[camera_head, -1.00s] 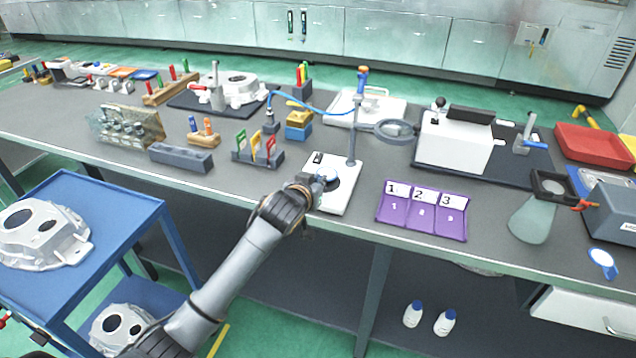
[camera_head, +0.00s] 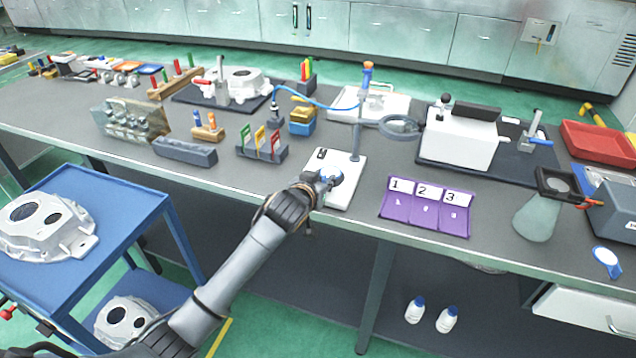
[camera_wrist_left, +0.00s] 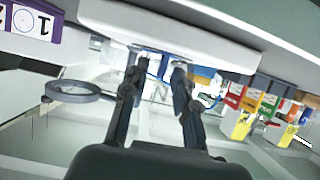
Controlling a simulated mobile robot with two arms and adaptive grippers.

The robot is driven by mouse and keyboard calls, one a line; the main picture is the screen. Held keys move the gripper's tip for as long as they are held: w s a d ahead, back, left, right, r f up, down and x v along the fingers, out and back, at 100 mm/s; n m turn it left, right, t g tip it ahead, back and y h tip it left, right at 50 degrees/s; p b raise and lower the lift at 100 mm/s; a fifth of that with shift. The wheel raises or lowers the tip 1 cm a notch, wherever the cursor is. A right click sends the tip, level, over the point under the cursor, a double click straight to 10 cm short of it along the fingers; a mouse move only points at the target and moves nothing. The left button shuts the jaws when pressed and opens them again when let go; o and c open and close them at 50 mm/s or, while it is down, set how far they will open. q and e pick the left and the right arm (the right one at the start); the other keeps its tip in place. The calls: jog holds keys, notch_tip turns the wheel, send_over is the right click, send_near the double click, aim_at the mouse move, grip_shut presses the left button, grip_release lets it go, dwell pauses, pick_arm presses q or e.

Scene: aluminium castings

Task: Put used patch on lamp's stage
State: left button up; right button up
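The lamp's stage is the white base plate (camera_head: 343,193) at the table's front edge, with the lamp's post at its back corner. A round blue and white disc (camera_head: 331,172) shows over the plate at my left fingertips; I cannot tell whether it is the used patch or part of the stage. My left gripper (camera_head: 324,181) is low over the plate and partly hides the disc. In the left wrist view its fingers (camera_wrist_left: 158,75) stand apart, close to the white plate (camera_wrist_left: 170,35), with blue and white showing between them. My right gripper is not in view.
A purple tray (camera_head: 425,222) numbered 1, 2, 3 lies right of the plate. The magnifier (camera_head: 399,126) reaches right from the lamp post. A rack with coloured cards (camera_head: 262,150) stands to the left. A blue-rimmed round thing (camera_head: 606,261) lies at the right front edge.

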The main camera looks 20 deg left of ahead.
pick_arm(q)
jog(key=v, duration=1.2)
jog(key=s+a+f+g, duration=0.1)
jog(key=s+f+g, duration=0.15)
jog(key=f, duration=0.95)
jog(key=s+a+f+g, duration=0.15)
jog(key=s+f, duration=0.25)
jog(key=f, duration=0.9)
jog(key=s+a+f+g, duration=0.15)
jog(key=s+f, duration=0.25)
jog(key=f, duration=0.8)
jog(key=s+f+m+g, duration=0.1)
jog(key=s+f+g, duration=0.3)
jog(key=s+f, duration=1.35)
jog(key=s+f+g, duration=0.1)
jog(key=s+f, duration=0.1)
jog(key=s, duration=0.8)
jog(key=s+f+m+g, duration=0.1)
jog(key=s+f+g, duration=0.1)
jog(key=s, duration=0.9)
jog(key=shift+s+d+f, duration=0.35)
jog(key=shift+f, duration=0.35)
jog(key=shift+w, duration=0.1)
